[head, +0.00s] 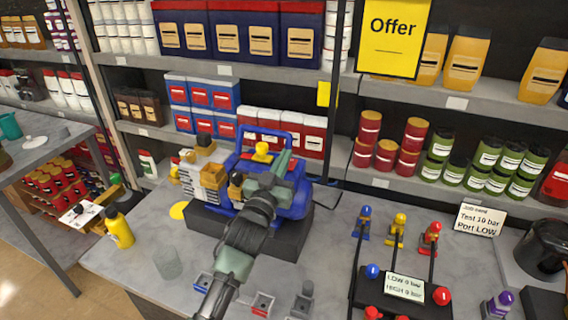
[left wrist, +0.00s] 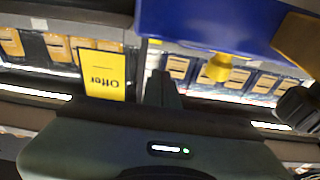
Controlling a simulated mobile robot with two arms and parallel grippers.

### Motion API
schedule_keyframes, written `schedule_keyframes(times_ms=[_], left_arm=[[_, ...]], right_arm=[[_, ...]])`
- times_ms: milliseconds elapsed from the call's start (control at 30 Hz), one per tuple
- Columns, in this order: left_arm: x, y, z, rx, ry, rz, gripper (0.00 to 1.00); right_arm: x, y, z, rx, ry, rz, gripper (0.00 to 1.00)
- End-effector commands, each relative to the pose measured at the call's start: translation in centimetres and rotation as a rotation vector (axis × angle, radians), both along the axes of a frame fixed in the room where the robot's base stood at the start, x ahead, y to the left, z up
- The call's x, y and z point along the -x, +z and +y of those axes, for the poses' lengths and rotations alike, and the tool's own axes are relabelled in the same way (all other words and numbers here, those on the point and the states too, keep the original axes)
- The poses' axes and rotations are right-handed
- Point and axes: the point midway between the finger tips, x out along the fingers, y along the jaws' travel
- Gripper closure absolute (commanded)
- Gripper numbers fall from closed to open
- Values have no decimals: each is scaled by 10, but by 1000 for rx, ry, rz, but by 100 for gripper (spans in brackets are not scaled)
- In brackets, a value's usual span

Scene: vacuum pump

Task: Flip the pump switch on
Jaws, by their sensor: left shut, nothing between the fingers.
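The blue vacuum pump (head: 296,197) stands on a dark base on the grey table, with a pale finned block on its left side. A yellow knob (head: 262,152) sits on top of it; I cannot tell whether this is the switch. My left gripper (head: 284,160) is shut and empty, over the top of the pump, just right of the yellow knob. The arm hides part of the pump's front. In the left wrist view the shut fingers (left wrist: 160,88) are beside the blue pump body (left wrist: 215,22), with the yellow knob (left wrist: 219,67) to their right. My right gripper is out of view.
A valve panel with blue, yellow and red handles (head: 398,230) and a "Test 10 bar Port LOW" card (head: 480,219) are at right. Stocked shelves stand behind.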

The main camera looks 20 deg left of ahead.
Motion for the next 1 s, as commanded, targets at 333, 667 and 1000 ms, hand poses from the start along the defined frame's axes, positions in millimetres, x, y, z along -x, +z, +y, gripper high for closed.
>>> schedule_keyframes(times_ms=[333, 667, 1000], left_arm=[[59, -33, 2, -1, 0, 1, 100], [89, -44, 3, -1, 0, -1, 100], [90, -43, 3, -1, 0, -1, 100]], right_arm=[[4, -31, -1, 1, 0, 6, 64], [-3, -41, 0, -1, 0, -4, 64], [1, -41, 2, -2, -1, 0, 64]])
